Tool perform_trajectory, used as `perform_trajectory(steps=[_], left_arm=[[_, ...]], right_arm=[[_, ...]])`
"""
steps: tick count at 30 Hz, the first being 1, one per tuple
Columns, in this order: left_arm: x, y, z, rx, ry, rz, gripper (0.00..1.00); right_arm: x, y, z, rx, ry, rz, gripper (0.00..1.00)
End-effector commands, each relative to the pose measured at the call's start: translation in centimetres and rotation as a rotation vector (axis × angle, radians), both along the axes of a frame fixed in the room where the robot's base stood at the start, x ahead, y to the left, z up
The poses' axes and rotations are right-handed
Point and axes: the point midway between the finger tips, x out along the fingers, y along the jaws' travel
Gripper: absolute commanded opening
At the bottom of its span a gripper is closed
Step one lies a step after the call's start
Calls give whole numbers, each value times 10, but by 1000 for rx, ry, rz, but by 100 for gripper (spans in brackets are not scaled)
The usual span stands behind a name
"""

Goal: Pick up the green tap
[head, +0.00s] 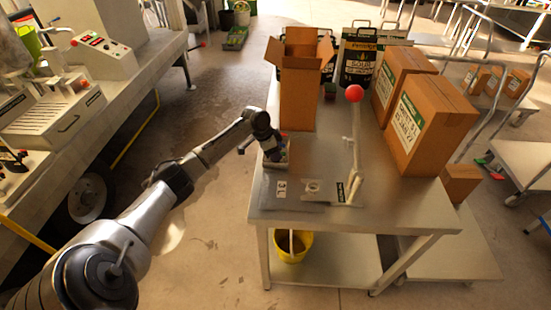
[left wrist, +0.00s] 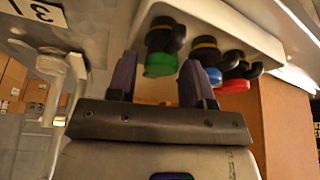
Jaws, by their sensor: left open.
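The green tap (left wrist: 161,64) shows in the left wrist view as a dark body with a green end. It lies at a pale tray or holder (left wrist: 230,20), beside a blue-ended tap (left wrist: 208,72) and a red-ended tap (left wrist: 240,76). My left gripper (left wrist: 158,80) is open, its two purple fingers apart, with the green tap showing between them in the picture. I cannot tell how far the tap is from the fingers. In the head view my left gripper (head: 270,148) is over the left edge of the table and hides most of the taps. My right gripper is not in view.
The metal table (head: 400,205) holds an open tall carton (head: 298,95) just behind the gripper and large boxes (head: 430,122) at right. A lever with a red ball (head: 355,93) stands right of the gripper. A yellow bucket (head: 293,246) is below.

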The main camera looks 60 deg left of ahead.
Motion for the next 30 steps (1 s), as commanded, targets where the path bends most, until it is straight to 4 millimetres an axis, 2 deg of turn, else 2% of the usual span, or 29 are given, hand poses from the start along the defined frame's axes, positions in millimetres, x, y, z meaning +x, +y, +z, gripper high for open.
perform_trajectory(steps=[8, 19, 30], left_arm=[[1, 0, -1, 1, -1, 0, 46], [1, 0, -1, 1, 0, 0, 11], [1, 0, 6, 1, -2, 1, 10]], right_arm=[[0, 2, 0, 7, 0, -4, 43], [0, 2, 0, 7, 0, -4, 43], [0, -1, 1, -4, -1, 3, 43]])
